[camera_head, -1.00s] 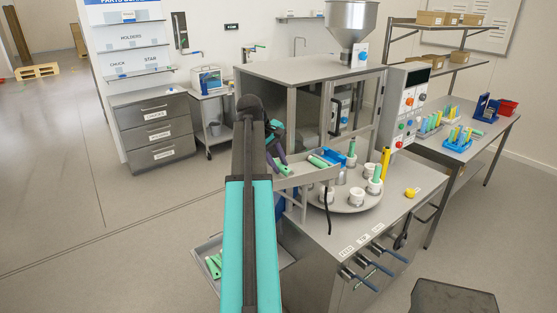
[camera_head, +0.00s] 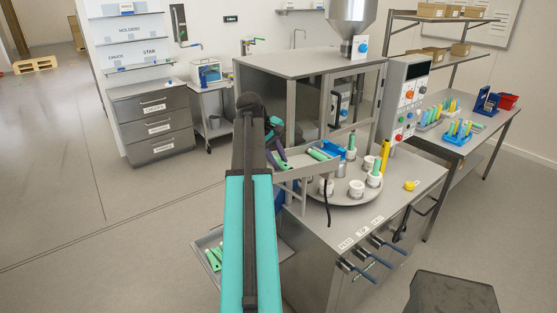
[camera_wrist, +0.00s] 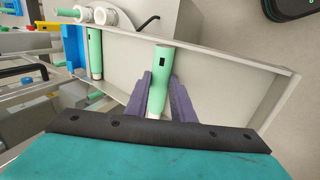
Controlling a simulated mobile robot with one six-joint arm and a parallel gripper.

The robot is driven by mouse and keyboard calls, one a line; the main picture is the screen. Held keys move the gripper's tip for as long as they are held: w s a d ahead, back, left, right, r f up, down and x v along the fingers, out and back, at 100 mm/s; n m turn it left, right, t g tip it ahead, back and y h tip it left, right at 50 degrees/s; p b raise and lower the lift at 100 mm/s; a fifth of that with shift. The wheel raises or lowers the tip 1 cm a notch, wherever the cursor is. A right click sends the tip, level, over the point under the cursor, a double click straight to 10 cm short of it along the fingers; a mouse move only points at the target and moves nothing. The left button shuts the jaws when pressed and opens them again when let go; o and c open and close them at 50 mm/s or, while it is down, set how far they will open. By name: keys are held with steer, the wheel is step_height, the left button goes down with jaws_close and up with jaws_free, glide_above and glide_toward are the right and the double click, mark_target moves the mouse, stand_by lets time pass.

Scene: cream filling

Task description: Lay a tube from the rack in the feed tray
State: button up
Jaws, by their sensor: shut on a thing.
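My gripper (camera_wrist: 159,84) is shut on a green tube (camera_wrist: 162,62) with a pale end, over the inside of the grey feed tray (camera_wrist: 222,78). I cannot tell whether the held tube touches the tray floor. Another green tube (camera_wrist: 95,52) lies in the tray by the blue block (camera_wrist: 74,46). In the head view my gripper (camera_head: 277,155) is partly hidden behind my arm, at the left end of the feed tray (camera_head: 312,168).
A round turntable (camera_head: 342,200) with white cups, some holding green tubes, sits beside the tray. A lower tray (camera_head: 207,262) at the left holds green tubes. The steel machine cabinet (camera_head: 305,68) rises behind. Open floor lies at the left.

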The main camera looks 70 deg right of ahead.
steer(key=shift+s+a+f, duration=0.1)
steer(key=shift+a+f, duration=0.25)
steer(key=shift+f, duration=0.4)
stand_by(0.3)
steer(key=o, duration=1)
steer(key=shift+o, duration=0.4)
steer(key=shift+d+r, duration=0.3)
steer(key=shift+r, duration=0.5)
steer(key=shift+a+r, duration=0.1)
steer(key=shift+r, duration=3.85)
steer(key=shift+d, duration=0.2)
